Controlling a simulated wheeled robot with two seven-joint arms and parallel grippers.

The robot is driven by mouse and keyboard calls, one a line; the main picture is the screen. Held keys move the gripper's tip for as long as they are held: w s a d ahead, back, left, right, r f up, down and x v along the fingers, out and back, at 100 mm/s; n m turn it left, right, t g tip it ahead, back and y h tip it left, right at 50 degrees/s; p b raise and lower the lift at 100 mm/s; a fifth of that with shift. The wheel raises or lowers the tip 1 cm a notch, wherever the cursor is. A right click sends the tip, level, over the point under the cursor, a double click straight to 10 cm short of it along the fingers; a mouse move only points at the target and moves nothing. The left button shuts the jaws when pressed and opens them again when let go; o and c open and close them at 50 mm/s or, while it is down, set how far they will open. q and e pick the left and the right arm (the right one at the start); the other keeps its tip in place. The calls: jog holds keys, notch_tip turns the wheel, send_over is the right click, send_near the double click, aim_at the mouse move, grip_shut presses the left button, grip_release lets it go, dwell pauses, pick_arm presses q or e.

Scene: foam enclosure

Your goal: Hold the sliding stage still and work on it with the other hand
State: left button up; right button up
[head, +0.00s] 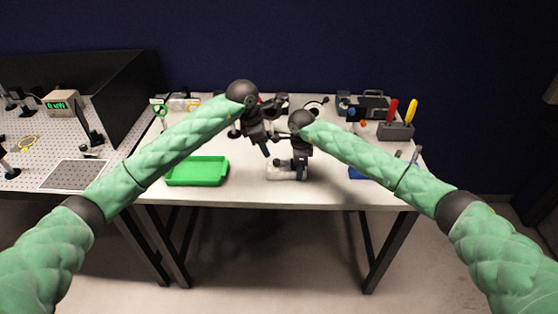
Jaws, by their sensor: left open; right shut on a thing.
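The sliding stage (284,175) is a small pale block low on the white table, near its front middle. My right gripper (300,172) points down at its right part and is shut on it; the hand hides the contact and much of that side. My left gripper (265,150) is open, tilted downward, above and to the left of the stage. It looks apart from the stage, and I see nothing between its fingers.
A green tray (197,171) lies on the table at left. A tool holder (395,131) with red and yellow handles and a dark box (368,104) stand at back right. A blue item (358,172) is partly behind my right arm. A perforated bench (60,155) adjoins at left.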

aim_at(276, 161)
pick_arm(q)
jog(key=w+d+f+n, duration=0.1)
jog(key=f+n, duration=0.2)
jog(key=d+f+n+t, duration=0.1)
jog(key=f+n, duration=0.2)
jog(key=w+d+f+n+t+y, duration=0.1)
jog(key=f+n, duration=0.2)
jog(key=n, duration=0.1)
jog(key=shift+w+d, duration=0.25)
jog(key=shift+w, duration=0.1)
dwell(0.6)
jog(key=shift+r, duration=0.1)
jog(key=shift+c, duration=0.3)
jog(key=c, duration=0.9)
jog(key=shift+c, duration=0.2)
